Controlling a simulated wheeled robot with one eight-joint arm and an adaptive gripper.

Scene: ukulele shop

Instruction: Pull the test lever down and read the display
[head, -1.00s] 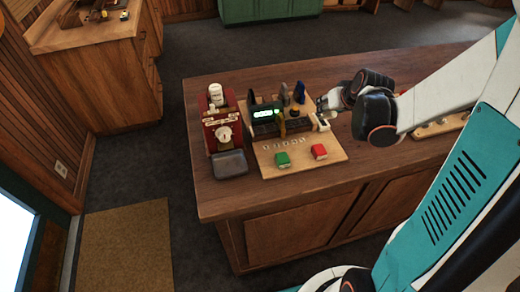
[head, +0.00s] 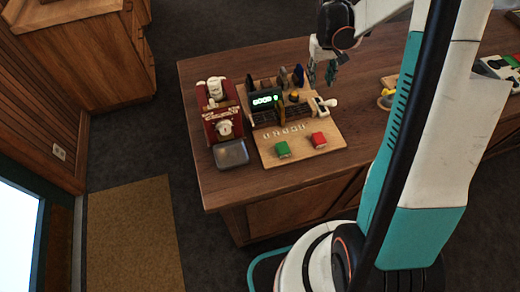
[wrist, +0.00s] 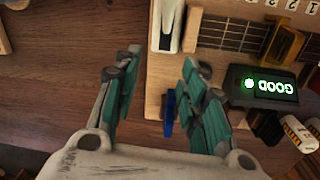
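The test board (head: 325,152) lies on the wooden counter, with a fretboard strip across it. The small black display (head: 265,101) is lit green. In the wrist view the display (wrist: 262,86) appears upside down and reads "GOOD", beside a green light. The white lever (head: 328,104) is at the board's right edge, its end tipped outward to the right. The white lever's base also shows at the top of the wrist view (wrist: 170,25). My gripper (head: 321,76) is above the board's back right, apart from the lever. In the wrist view its fingers (wrist: 160,90) are spread and empty.
A red stand (head: 224,128) and a grey tray (head: 231,153) are to the left. A blue upright piece (wrist: 169,112) shows between my fingers. The counter's front strip is clear.

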